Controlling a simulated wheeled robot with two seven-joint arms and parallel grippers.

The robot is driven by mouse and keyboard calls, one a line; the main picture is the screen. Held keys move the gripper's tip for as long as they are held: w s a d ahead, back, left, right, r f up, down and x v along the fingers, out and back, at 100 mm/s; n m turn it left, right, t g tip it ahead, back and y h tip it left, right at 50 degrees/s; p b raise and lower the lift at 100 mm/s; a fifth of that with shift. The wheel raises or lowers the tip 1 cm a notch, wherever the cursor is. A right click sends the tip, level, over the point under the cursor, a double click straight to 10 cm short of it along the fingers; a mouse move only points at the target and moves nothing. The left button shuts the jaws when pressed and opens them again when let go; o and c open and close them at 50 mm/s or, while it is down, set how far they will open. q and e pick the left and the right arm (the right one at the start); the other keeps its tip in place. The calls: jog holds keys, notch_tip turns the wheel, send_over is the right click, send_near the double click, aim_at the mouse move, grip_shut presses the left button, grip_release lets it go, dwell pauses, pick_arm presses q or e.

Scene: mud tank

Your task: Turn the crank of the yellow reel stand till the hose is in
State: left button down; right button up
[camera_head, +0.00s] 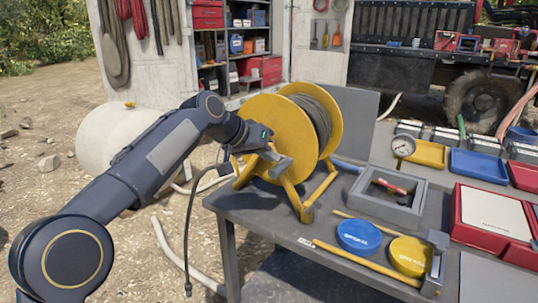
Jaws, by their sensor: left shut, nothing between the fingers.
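The yellow reel stand (268,113) stands at the left end of the grey workbench (252,212), with dark hose (315,118) wound between its two yellow discs. A dark length of hose (189,225) hangs down past the bench's left edge, its black end near the ground. My left arm reaches in from the left, and my left gripper (279,168) is at the near face of the reel, over its hub. Its fingers are shut with nothing between them. I cannot clearly make out the crank; the gripper covers the hub area. My right gripper is out of view.
A grey open tray (414,213) with a red-handled tool is right of the reel. Blue (358,236) and yellow (410,256) round lids lie in front, beside a yellow bar (367,263). A red case (491,223) stands further right. A white tank (112,142) is behind my arm.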

aim_at(274, 168)
pick_arm(q)
jog(key=shift+s+d+f, duration=0.1)
jog(key=shift+f, duration=0.2)
jog(key=shift+f+y, duration=0.2)
jog(key=shift+y, duration=0.2)
jog(key=shift+s+d+f+m+t+y+b, duration=0.2)
jog(key=shift+f+m+t+y, duration=0.2)
jog(key=shift+f, duration=0.15)
jog(key=shift+s+d+f+m+t+y+b, duration=0.15)
jog(key=shift+f+m+t+y, duration=0.15)
jog(key=shift+f+m+y, duration=0.15)
notch_tip(274, 168, down, 4)
jog(key=shift+r+m+t+y+b, duration=0.25)
jog(key=shift+m+t+y+b, duration=0.4)
jog(key=shift+t+y+b, duration=0.35)
jog(key=w+a+f+m+t+y+b, duration=0.4)
jog(key=a+f+m+t+y+b, duration=0.1)
jog(key=b, duration=1.3)
jog(key=shift+w+a+f+m+t+y+b, duration=0.3)
jog(key=shift+a+f+m+t+y, duration=0.2)
jog(key=shift+f+t, duration=0.65)
jog(key=shift+a+f, duration=0.1)
